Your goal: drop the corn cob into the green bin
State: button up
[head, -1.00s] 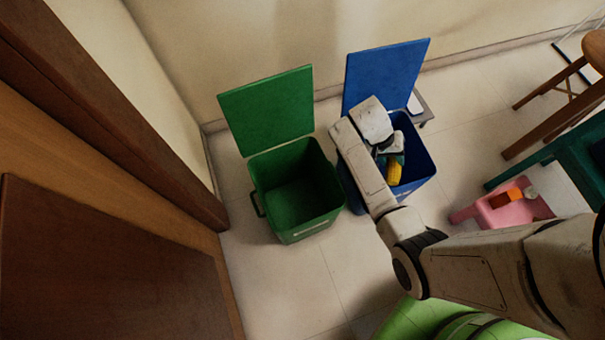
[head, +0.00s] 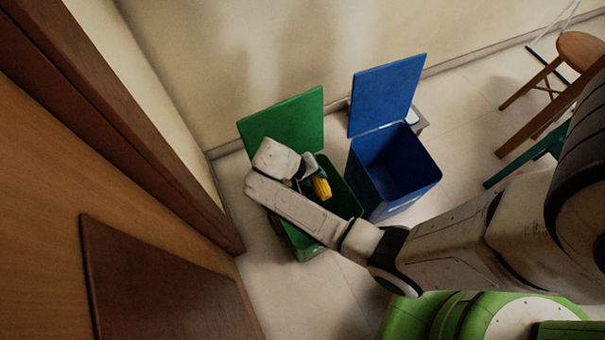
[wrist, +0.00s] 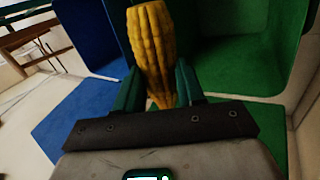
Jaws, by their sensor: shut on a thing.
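The yellow corn cob (head: 321,187) is held in my gripper (head: 312,180), over the opening of the green bin (head: 343,198). In the wrist view the corn cob (wrist: 151,45) stands between the two green fingers of my gripper (wrist: 158,88), which are shut on it. The green bin (wrist: 222,50) fills the wrist view behind and to the right of the cob. Its lid (head: 287,119) is open and stands up at the back. My arm hides much of the bin's left and front in the head view.
A blue bin (head: 392,171) with its lid (head: 386,94) raised stands right of the green bin, and looks empty. A wooden stool (head: 577,50) is at the far right. A brown wooden door (head: 160,285) is at the left. Pale floor (head: 310,290) is clear in front.

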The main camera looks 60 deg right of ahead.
notch_tip(320, 180, down, 6)
jog(key=b, duration=0.5)
jog(key=shift+r, duration=0.25)
jog(key=o, duration=1.1)
jog(key=p+v, duration=0.3)
jog(key=v, duration=0.7)
jog(key=shift+w+a+r, duration=0.1)
jog(key=shift+w+r, duration=0.05)
jog(key=shift+r, duration=0.2)
